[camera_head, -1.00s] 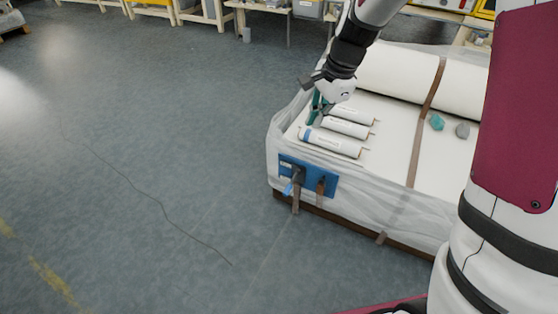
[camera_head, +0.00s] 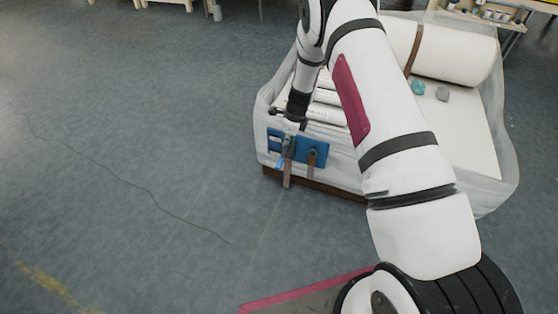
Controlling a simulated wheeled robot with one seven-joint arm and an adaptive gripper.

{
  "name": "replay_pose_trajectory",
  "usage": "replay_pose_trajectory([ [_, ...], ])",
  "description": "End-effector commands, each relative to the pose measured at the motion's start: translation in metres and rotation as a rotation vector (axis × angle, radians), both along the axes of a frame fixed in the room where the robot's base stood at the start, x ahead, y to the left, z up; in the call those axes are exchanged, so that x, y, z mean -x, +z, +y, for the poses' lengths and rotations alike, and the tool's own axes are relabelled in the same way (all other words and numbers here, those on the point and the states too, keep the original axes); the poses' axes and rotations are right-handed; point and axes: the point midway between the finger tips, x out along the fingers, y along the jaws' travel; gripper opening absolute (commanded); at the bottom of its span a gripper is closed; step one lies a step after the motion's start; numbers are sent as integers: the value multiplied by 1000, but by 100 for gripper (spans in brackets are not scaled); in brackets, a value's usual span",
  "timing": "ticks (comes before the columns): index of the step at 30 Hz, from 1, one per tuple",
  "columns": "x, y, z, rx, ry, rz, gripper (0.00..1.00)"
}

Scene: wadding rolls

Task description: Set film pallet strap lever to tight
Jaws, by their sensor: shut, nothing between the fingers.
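The film-wrapped pallet (camera_head: 485,150) stands right of centre with a blue strap plate (camera_head: 319,143) on its front left face. The plate carries brown straps and, at its left side, a lever with a light blue end (camera_head: 280,163). My gripper (camera_head: 289,133) is shut and points down in front of the plate's upper left part, at or very near the lever. Whether it touches the lever cannot be told. The gripper hides most of the lever's upper part.
Several white tubes (camera_head: 327,112) lie on the pallet top behind my arm. A large white roll (camera_head: 455,55), a teal lump (camera_head: 418,87) and a grey lump (camera_head: 442,93) are also on top. The floor (camera_head: 120,150) left of the pallet is clear except for a thin dark line.

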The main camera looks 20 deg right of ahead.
Motion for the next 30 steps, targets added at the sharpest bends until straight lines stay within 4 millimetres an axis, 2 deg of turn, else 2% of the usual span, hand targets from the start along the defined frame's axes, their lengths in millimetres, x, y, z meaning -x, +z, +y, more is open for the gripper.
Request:
replay_pose_trajectory([
  [14,-1,-8,0,0,-6,0,0],
  [20,-7,-36,2,0,-6,1,0],
  [30,-20,-102,9,-1,-5,2,0],
])
